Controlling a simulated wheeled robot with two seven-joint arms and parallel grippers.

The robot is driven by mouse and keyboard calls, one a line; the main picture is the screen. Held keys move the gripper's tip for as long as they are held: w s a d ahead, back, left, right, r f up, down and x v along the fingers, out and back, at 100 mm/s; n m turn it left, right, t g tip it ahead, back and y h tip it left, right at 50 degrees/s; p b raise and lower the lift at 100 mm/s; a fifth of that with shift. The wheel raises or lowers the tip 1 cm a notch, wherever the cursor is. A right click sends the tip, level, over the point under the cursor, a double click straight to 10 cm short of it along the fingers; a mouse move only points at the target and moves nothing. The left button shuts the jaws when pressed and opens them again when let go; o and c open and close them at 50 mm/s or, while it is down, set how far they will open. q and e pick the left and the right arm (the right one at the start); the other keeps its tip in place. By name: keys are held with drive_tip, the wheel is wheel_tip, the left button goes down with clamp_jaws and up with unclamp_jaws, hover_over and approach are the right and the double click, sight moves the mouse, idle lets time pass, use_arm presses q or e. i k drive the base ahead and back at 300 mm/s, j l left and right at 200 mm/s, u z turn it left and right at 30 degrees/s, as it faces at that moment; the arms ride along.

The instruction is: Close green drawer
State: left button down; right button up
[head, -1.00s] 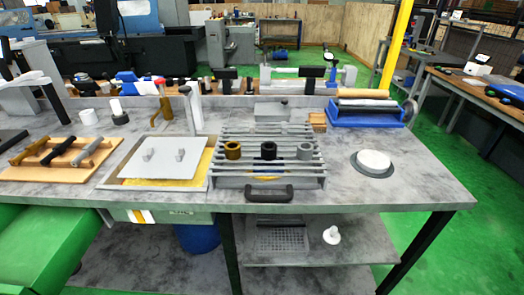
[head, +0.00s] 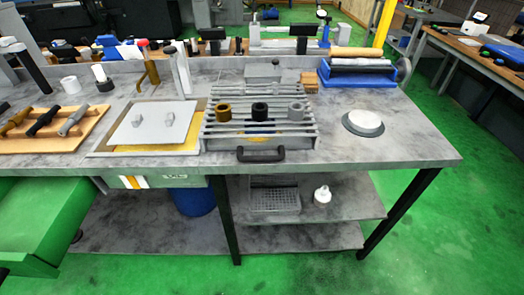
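A green drawer (head: 40,222) sticks out past the table's front edge at the lower left, pulled out toward me. Its left part is cut off by the picture's edge.
The grey table (head: 420,157) holds a wooden board (head: 90,140) with several handles, a slatted rack (head: 215,140) and a round white-topped disc (head: 364,121). A blue bin (head: 193,202) stands below. Green floor (head: 440,240) is clear at the right and in front.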

sight(41, 217)
drive_tip(key=u, duration=2.25)
